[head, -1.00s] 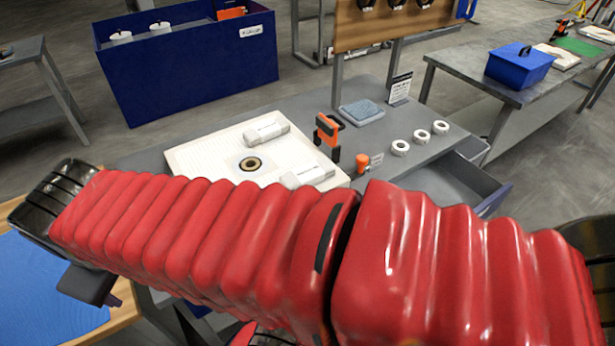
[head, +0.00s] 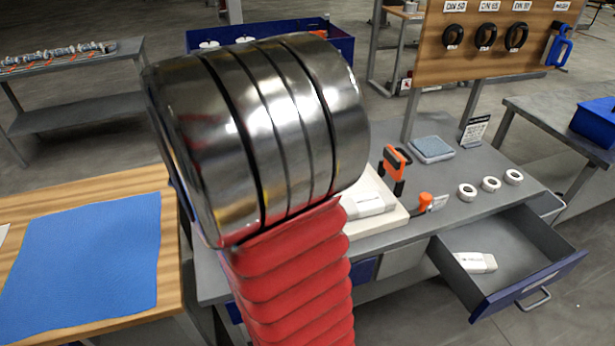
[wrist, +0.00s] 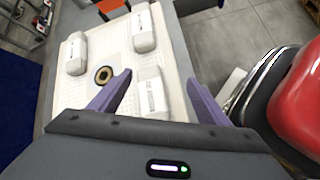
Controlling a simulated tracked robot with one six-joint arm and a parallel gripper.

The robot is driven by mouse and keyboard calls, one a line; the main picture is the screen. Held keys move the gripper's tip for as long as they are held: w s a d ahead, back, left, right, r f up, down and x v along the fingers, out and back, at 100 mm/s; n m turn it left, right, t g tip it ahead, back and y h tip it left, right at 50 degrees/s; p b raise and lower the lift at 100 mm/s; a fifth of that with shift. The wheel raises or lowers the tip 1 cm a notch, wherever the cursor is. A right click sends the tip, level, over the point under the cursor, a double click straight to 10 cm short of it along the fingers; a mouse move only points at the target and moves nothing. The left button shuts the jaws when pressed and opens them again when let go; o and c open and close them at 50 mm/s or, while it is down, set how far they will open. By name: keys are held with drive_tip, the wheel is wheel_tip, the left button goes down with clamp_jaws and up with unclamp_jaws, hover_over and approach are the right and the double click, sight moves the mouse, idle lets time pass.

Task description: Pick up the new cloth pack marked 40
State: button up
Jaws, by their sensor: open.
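In the wrist view my gripper (wrist: 158,78) is open, its two purple fingers spread on either side of a white cloth pack (wrist: 152,92) that lies on a white filter plate (wrist: 122,52). I cannot tell if the fingers are level with it. In the head view my arm hides the gripper and most of the plate; one pack (head: 370,203) shows.
The open drawer (head: 520,290) at the right holds a white pack (head: 475,262). On the grey bench stand an orange-and-black tool (head: 394,165), a blue-grey pad (head: 432,149) and several white rolls (head: 490,184). A blue mat (head: 85,255) lies on the wooden table at the left.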

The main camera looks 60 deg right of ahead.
sight(365, 201)
drive_tip(key=s+d+f+n+g+h, duration=0.1)
drive_tip(key=d+f, duration=0.1)
drive_tip(key=d, duration=0.2)
drive_tip(key=s+d+f+n+g, duration=0.1)
drive_tip(key=s+d+f+n, duration=0.1)
drive_tip(key=d, duration=0.3)
drive_tip(key=s+d+f+n+g+h, duration=0.1)
drive_tip(key=s+d+f+g, duration=0.1)
drive_tip(key=d, duration=0.2)
drive_tip(key=shift+s+d+h, duration=0.25)
drive_tip(key=shift+d+h, duration=0.05)
drive_tip(key=shift+d, duration=0.05)
drive_tip(key=shift+x, duration=4.3)
drive_tip(key=shift+x, duration=2.6)
drive_tip(key=shift+c, duration=0.3)
drive_tip(key=c, duration=1.1)
